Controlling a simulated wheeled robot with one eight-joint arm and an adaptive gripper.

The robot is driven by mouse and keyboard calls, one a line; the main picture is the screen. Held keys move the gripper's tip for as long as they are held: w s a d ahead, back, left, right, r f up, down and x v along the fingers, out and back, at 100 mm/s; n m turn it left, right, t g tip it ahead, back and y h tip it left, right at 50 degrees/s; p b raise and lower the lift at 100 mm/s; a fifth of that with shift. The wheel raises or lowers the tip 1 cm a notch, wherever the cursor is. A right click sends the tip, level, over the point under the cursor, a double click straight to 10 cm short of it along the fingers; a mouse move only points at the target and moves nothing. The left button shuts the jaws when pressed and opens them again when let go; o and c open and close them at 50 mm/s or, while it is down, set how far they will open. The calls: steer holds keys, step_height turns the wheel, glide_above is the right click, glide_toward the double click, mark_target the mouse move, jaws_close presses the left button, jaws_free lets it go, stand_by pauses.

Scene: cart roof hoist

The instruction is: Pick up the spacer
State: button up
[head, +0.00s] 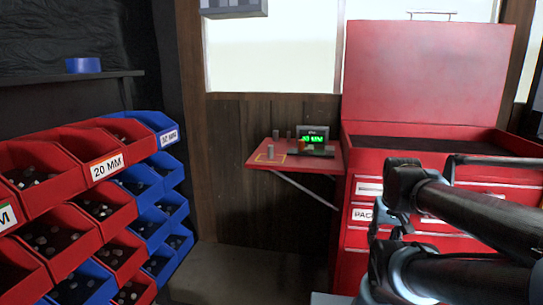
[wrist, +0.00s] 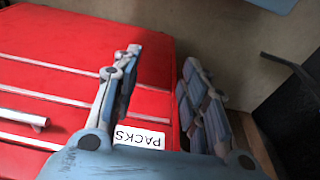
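A small grey upright cylinder, which looks like a spacer (head: 270,152), stands on the red fold-out shelf (head: 257,161) in the head view, by a yellow outlined square. Two more small dark cylinders (head: 276,134) stand farther back on that shelf. The frames do not show which one the task means. My gripper (wrist: 161,60) is open and empty in the wrist view, its fingers spread in front of the red cabinet's drawers. In the head view it is partly hidden by my arm, to the right of and lower than the shelf. No spacer shows in the wrist view.
A digital gauge (head: 313,137) with a green readout sits at the shelf's back. The red tool cabinet (head: 360,243) with its lid raised stands right of the shelf. Red and blue bins (head: 103,163) of small parts fill the left.

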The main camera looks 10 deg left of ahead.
steer(key=shift+o, duration=0.5)
steer(key=w+a+r+m+y, duration=0.2)
steer(key=w+a+r+m, duration=0.6)
steer(key=w+a+r, duration=0.5)
steer(key=w+a+r+m+y, duration=0.1)
steer(key=w+a+r+m, duration=0.85)
steer(key=r, duration=0.55)
steer(key=w+a+r+m+y, duration=0.1)
steer(key=w+a+r+m, duration=0.15)
steer(key=a, duration=0.35)
steer(key=w+a+r+m, duration=0.1)
steer(key=w+a+m, duration=0.1)
steer(key=w+a, duration=0.25)
steer(key=g, duration=0.1)
glide_toward(272, 146)
steer(key=x, duration=0.5)
steer(key=shift+w+f, duration=0.2)
steer(key=shift+a+x, duration=0.2)
steer(key=shift+x, duration=2.7)
jaws_close()
